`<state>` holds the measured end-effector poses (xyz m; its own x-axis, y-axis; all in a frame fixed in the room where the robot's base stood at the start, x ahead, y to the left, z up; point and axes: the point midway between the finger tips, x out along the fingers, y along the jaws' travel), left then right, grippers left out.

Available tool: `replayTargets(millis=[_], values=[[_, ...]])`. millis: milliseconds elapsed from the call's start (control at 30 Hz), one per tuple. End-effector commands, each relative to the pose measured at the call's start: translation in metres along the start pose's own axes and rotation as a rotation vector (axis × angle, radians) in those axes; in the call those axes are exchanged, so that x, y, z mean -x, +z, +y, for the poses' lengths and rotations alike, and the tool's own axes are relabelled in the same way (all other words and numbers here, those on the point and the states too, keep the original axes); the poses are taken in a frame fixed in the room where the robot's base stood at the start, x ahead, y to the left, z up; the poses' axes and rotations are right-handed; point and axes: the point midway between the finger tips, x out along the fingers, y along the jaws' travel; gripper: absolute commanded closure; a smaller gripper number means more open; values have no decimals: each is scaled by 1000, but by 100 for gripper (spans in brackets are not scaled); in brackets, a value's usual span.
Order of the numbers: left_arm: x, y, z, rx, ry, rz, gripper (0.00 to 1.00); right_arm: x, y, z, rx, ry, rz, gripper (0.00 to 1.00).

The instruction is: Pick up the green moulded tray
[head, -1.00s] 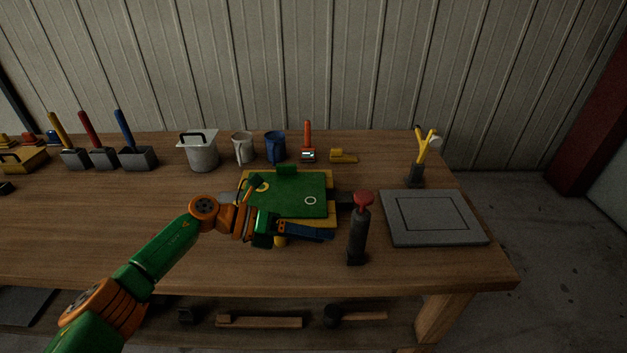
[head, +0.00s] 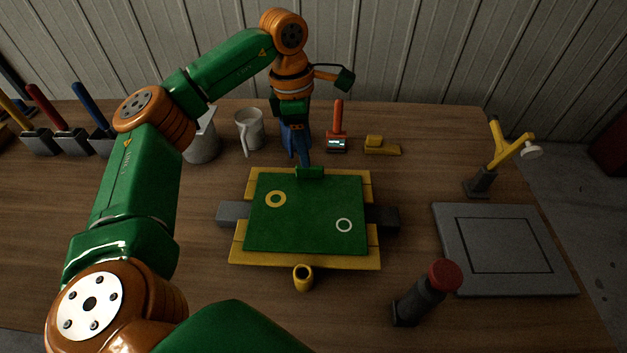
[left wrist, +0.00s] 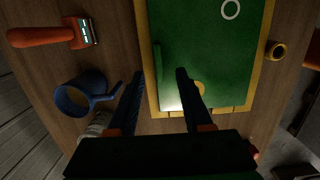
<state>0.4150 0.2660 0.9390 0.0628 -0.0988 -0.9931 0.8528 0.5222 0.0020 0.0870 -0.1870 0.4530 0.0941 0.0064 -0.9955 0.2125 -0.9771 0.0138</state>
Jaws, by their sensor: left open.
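The green moulded tray (head: 306,215) lies flat on the yellow mould (head: 360,262) in the head view. It has a yellow ring, a white ring and a raised green tab (head: 310,172) at its back edge. My left gripper (head: 304,163) points down at that back edge and looks open. In the left wrist view my left gripper (left wrist: 160,74) has its fingers apart, with the green tab (left wrist: 157,63) between them. I cannot tell if either finger touches it. The tray also shows in the left wrist view (left wrist: 205,50). My right gripper is not in view.
A blue mug (head: 288,140) stands close behind my left gripper, partly hidden. A white mug (head: 248,130), an orange-handled tool (head: 338,130) and a yellow block (head: 382,147) are at the back. A red-topped tool (head: 425,292) and a grey slab (head: 505,250) are to the right.

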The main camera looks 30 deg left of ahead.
Motion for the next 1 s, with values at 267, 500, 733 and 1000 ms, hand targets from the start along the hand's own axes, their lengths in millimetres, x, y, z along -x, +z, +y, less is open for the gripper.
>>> replayTargets(millis=[267,500,733,1000], values=[[-45,0,3,0,-3,-1,50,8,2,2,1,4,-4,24],[-47,0,3,0,-1,-3,58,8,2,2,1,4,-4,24],[-47,0,3,1,-1,-4,100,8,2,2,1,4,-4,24],[-47,0,3,1,-1,-4,100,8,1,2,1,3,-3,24]])
